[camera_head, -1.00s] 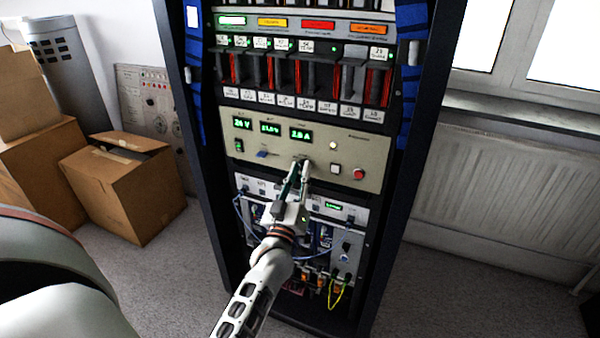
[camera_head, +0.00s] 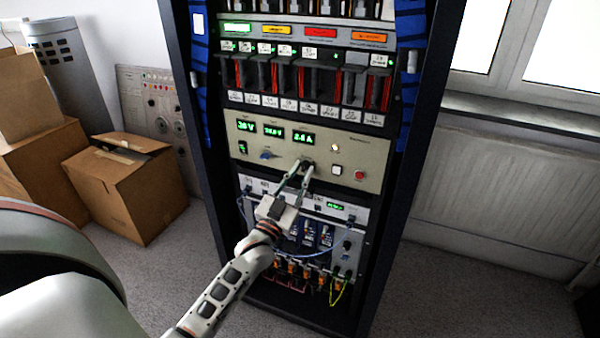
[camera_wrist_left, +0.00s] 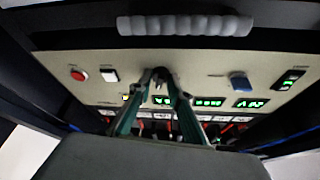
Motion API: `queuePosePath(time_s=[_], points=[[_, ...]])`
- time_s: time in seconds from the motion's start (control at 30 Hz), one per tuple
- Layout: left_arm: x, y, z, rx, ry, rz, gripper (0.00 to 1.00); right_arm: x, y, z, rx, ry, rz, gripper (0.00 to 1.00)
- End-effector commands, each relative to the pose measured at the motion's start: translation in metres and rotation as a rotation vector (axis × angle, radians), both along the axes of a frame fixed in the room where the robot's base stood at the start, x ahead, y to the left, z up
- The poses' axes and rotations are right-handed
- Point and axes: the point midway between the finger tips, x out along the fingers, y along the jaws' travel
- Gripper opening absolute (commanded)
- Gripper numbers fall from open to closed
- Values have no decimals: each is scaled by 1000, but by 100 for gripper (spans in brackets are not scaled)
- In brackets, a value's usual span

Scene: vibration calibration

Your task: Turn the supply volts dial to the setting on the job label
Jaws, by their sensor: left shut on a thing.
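The supply panel (camera_head: 350,150) is a beige rack unit with three green displays across its upper left. The left display (camera_head: 245,125) seems to read 36 V; the digits are small. My left gripper (camera_head: 302,173) is shut on a dark dial (camera_head: 308,163) below the displays. In the left wrist view, its two fingertips (camera_wrist_left: 161,86) close around the dark dial (camera_wrist_left: 159,73). The dial's markings are unreadable. A white label (camera_head: 199,23) is on the rack's left post, its text too small to read. My right gripper is not in view.
The panel also has a blue knob (camera_head: 266,155) left of the dial, and a white button (camera_head: 337,170) and red button (camera_head: 359,175) to its right. Cabled units (camera_head: 320,235) sit below. Cardboard boxes (camera_head: 120,190) stand left of the rack; a radiator (camera_head: 510,190) is at right.

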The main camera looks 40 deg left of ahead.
Motion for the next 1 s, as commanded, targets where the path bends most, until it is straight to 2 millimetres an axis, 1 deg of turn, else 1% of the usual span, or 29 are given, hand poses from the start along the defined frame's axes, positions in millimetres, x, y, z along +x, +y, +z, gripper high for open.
queuePosePath(time_s=[0.1, 0.3, 0.47, 0.77, 0.8, 0.83, 1.0], points=[[0, 1, 2, 49, 10, 0, 0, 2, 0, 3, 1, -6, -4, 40], [0, 1, 1, 94, 22, 0, 0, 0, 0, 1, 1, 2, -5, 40], [0, 1, 0, 104, 25, 0, 0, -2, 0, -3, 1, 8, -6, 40], [0, 1, 0, 104, 25, 0, 0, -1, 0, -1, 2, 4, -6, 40], [0, 1, 0, 104, 25, 0, 28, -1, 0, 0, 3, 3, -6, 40], [0, 1, 0, 104, 26, 0, 34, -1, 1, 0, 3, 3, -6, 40], [0, 1, 0, 104, 25, 0, 34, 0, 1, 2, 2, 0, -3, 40]])
